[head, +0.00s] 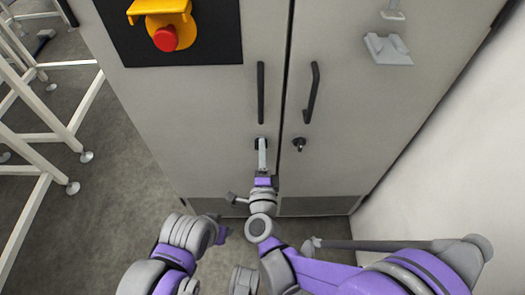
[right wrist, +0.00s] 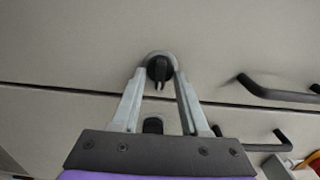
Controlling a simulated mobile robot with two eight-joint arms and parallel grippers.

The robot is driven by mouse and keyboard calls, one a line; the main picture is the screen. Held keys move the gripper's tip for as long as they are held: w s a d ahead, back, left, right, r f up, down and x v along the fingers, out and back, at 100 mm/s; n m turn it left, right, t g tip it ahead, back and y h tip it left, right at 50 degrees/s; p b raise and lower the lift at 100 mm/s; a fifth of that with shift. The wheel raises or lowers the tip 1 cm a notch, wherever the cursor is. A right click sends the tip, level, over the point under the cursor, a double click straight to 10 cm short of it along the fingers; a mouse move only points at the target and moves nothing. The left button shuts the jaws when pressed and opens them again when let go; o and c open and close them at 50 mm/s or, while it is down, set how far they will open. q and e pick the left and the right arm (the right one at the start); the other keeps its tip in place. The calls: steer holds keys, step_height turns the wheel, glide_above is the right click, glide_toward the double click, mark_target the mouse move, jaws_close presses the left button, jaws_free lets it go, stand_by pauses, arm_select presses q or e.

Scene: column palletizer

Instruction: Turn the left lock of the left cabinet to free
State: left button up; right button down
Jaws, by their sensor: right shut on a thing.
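The left lock (right wrist: 158,68) is a round black lock on the left door. In the right wrist view it sits between the fingertips, with a dark key-like part pointing down in that picture. My right gripper (head: 262,146) is shut on this lock at the front of the left door, below its handle; its fingers also show in the right wrist view (right wrist: 160,74). In the head view the fingers partly cover the lock. The right lock (head: 299,143) is on the right door and also shows between the fingers in the right wrist view (right wrist: 153,125). My left gripper's fingers are not seen.
The cabinet has a left handle (head: 261,92) and a right handle (head: 313,92), both dark. A red emergency button (head: 165,39) on a yellow bracket is on the left door. A white frame (head: 45,150) stands at the left; a pale wall (head: 450,165) stands close at the right.

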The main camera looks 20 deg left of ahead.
stand_by(0.5)
steer(key=shift+c, duration=2.2)
jaws_free()
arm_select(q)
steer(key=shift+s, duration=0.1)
